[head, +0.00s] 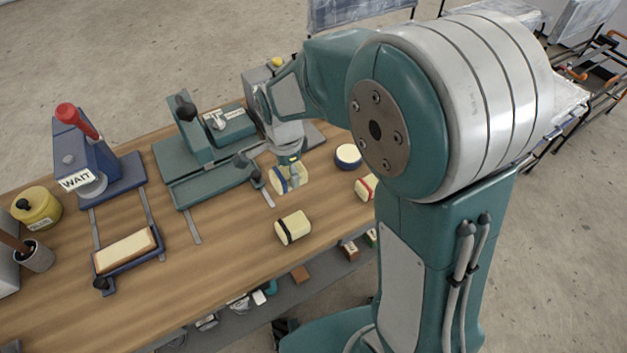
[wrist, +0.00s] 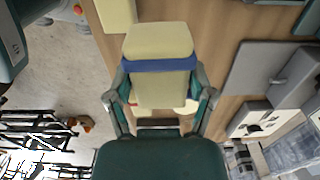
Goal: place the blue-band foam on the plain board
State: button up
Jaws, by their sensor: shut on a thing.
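The blue-band foam (head: 287,181) is a cream block with a blue band around it. My gripper (head: 290,166) is shut on it from above, over the right part of the bench, in front of the grey machine. In the wrist view the foam (wrist: 158,42) sits between both fingers (wrist: 160,80), with its blue band across it. I cannot tell whether its underside touches the bench. A cream-topped board (head: 125,250) lies in a blue sliding tray at the left; I cannot tell for sure that it is the plain board.
A black-band foam (head: 293,228) and a partly hidden red-band foam (head: 365,188) lie nearby, with a round blue tin (head: 348,156). Bare wood (head: 220,255) lies between the tray and the black-band foam.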

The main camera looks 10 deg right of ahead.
aim_at(120, 249)
jog(key=j+u, duration=0.3)
jog(key=j, duration=0.6)
jog(key=j+u, duration=0.3)
jog(key=j, duration=0.65)
